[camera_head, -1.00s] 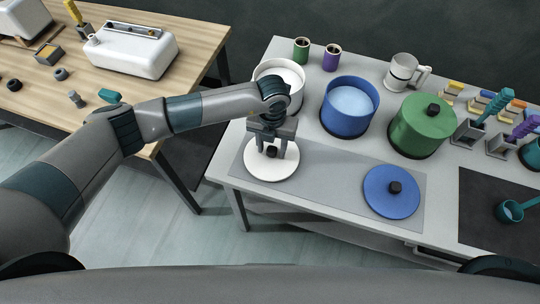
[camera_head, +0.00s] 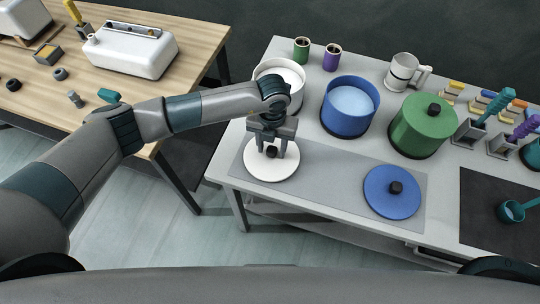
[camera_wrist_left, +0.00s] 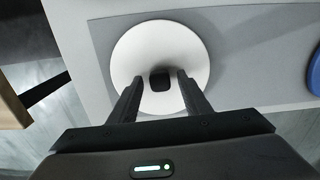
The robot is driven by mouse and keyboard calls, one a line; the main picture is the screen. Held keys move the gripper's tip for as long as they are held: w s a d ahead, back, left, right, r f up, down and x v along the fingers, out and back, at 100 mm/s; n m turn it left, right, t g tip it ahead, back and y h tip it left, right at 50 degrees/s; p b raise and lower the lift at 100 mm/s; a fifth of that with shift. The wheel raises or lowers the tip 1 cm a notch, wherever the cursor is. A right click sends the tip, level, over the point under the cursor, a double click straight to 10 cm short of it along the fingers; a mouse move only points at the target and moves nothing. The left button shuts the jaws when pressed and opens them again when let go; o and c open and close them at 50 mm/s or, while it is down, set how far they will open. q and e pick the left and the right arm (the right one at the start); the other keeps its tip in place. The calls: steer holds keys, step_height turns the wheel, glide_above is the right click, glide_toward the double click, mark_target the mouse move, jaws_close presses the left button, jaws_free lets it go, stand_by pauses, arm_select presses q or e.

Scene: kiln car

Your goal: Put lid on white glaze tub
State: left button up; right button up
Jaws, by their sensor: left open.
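The white lid (camera_head: 270,168) with a black knob (camera_head: 272,152) lies on the grey mat at the table's left front. It also shows in the left wrist view (camera_wrist_left: 188,45). My left gripper (camera_head: 271,153) is open, its fingers down on either side of the knob. In the left wrist view the knob (camera_wrist_left: 160,83) sits between the fingertips, with gaps beside it. The white glaze tub (camera_head: 296,98) stands open just behind the lid, its left part and rim partly hidden by my left arm. My right gripper is not in view.
A blue tub (camera_head: 349,107) stands open right of the white tub, and a green lidded tub (camera_head: 423,126) beyond it. A blue lid (camera_head: 391,192) lies on the mat (camera_head: 330,182). Small cups (camera_head: 332,57), a mug (camera_head: 402,72) and tool holders (camera_head: 468,135) line the back and right.

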mark_target(272, 149)
arm_select(q)
jaws_close()
steer(key=shift+r+p, duration=0.35)
steer(key=shift+r, duration=0.2)
stand_by(0.6)
steer(key=shift+r+p, duration=0.7)
steer(key=shift+r, duration=0.85)
